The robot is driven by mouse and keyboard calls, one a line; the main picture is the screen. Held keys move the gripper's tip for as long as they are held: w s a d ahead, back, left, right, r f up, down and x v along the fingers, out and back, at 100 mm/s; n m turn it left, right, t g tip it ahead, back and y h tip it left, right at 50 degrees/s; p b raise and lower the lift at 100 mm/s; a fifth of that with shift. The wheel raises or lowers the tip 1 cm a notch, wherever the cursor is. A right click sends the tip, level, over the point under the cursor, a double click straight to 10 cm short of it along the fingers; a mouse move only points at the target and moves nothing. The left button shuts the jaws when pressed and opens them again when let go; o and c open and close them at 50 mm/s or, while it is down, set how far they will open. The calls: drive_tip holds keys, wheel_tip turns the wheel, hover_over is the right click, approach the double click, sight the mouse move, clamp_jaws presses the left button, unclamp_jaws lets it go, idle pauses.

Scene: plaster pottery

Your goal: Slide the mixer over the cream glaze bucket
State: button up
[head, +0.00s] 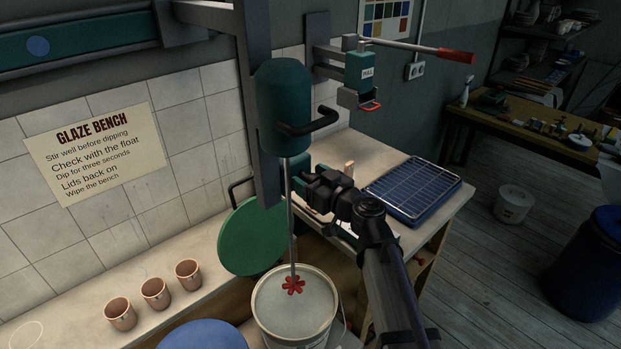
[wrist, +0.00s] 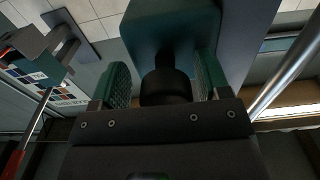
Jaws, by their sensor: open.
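The mixer (head: 284,105) has a teal motor body with a black side handle (head: 315,125) and hangs on a dark upright from the rail. Its thin shaft (head: 290,215) runs down to a red impeller (head: 293,285). In the head view the impeller overlaps the open bucket (head: 300,321) of pale glaze; its height over the surface is hard to tell. My gripper (head: 318,182) is just right of the shaft, below the handle. In the wrist view its two green pads stand apart with a black part of the mixer (wrist: 166,82) between them; I see no clear grip.
A green lid (head: 250,237) leans behind the bucket. A blue round top (head: 207,335) stands left of it. Several clay cups (head: 155,293) line the bench. A wire rack on a blue tray (head: 412,190) sits right. A red-tipped lever (head: 455,56) is on the wall.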

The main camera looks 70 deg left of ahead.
drive_tip(key=v, duration=1)
drive_tip(key=shift+d, duration=0.3)
drive_tip(key=shift+w, duration=0.15)
drive_tip(key=s+d+f+m+g+h, duration=0.1)
drive_tip(key=s+d+f+m+h, duration=0.15)
drive_tip(key=d+f+h, duration=0.2)
drive_tip(key=w+d+f+m+t+h, duration=0.4)
drive_tip(key=w+d, duration=0.4)
drive_tip(key=d, duration=0.4)
drive_tip(key=w+d+f+m+t+h, duration=0.1)
drive_tip(key=w+d+f+m+h, duration=0.2)
drive_tip(key=w+d+f+m, duration=0.7)
drive_tip(key=w+d+m+t+h, duration=0.1)
drive_tip(key=w+d+m+h, duration=0.1)
drive_tip(key=d, duration=1.9)
drive_tip(key=w+d+r+m+t+h, duration=0.1)
drive_tip(key=w+d+m+h, duration=0.2)
drive_tip(key=d, duration=1.8)
drive_tip(key=shift+w+r, duration=0.2)
drive_tip(key=shift+w, duration=0.7)
